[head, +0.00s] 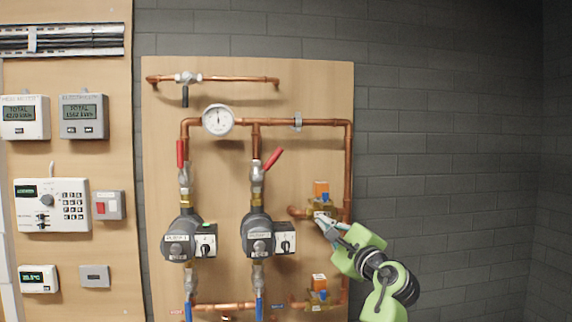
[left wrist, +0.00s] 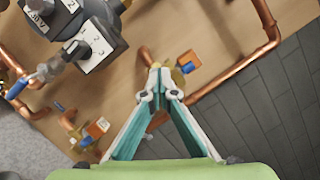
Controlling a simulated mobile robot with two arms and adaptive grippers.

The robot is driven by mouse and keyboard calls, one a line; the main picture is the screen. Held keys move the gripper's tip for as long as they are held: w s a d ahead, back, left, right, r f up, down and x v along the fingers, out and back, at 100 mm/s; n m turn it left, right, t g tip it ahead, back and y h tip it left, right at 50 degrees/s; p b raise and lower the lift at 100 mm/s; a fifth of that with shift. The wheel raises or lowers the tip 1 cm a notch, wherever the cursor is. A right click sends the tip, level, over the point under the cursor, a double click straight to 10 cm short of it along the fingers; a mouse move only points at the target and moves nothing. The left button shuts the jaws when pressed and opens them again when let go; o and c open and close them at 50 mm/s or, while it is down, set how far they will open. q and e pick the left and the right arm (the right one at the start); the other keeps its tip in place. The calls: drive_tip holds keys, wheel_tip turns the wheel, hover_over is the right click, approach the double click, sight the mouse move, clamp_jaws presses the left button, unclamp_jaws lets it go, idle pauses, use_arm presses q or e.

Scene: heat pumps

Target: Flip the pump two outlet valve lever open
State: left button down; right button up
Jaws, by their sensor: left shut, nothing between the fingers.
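Pump two (head: 257,235) is the right one of two dark pumps on the wooden board, and a pump with a dial box also shows in the left wrist view (left wrist: 92,45). Above it is its outlet valve (head: 257,175). The valve's red lever (head: 273,159) is tilted up to the right, off the line of the pipe. My left gripper (head: 321,217) is to the right of pump two and below the lever, clear of it. Its fingertips meet in the left wrist view (left wrist: 160,84), with nothing seen between them. The red lever does not show in the left wrist view. My right gripper is not in view.
An orange-capped valve (head: 321,190) is just above my left gripper, and another (head: 319,283) is below. A copper pipe (head: 348,165) runs down the right side. The left pump's red lever (head: 180,154) stands upright. Blue levers (head: 259,309) hang below the pumps.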

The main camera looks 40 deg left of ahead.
sight(268, 164)
use_arm(q)
wheel_tip(268, 164, up, 9)
drive_tip(key=s+g+y, duration=0.2)
drive_tip(key=s, duration=0.1)
drive_tip(key=a+r+p, duration=0.5)
drive_tip(key=a+p, duration=0.1)
drive_tip(key=a, duration=0.5)
drive_tip(key=shift+w+n+p, duration=0.2)
drive_tip(key=shift+n+p, duration=0.1)
drive_tip(key=shift+p, duration=0.05)
drive_tip(key=shift+w+f, duration=0.1)
drive_tip(key=shift+a+r+n, duration=0.1)
drive_tip(key=shift+r+n, duration=0.2)
drive_tip(key=shift+n, duration=0.1)
